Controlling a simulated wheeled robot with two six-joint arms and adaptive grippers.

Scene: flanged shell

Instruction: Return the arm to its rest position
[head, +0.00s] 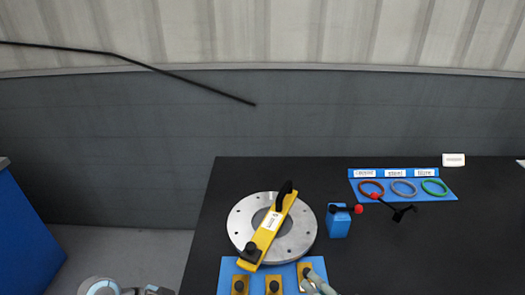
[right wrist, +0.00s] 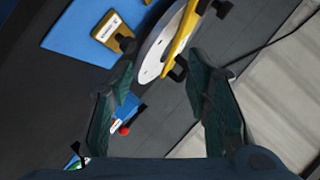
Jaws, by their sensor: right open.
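My right gripper (head: 318,283) shows at the bottom edge of the head view, partly cut off, next to the blue mat. In the right wrist view its two dark fingers (right wrist: 162,85) stand wide apart with nothing held between them. A grey flanged disc (head: 238,220) lies on the black table, with a yellow bar with black handles (head: 266,232) across it. The disc (right wrist: 152,68) and the bar (right wrist: 180,42) also show beyond the fingers in the wrist view, apart from them. Part of my left arm shows at the bottom left of the head view; its gripper is out of sight.
A blue mat (head: 227,272) with several yellow blocks lies in front of the disc. A blue container (head: 339,224) with a red-knobbed part stands right of it. A black red-tipped tool (head: 402,212) lies by a blue ring board (head: 445,194).

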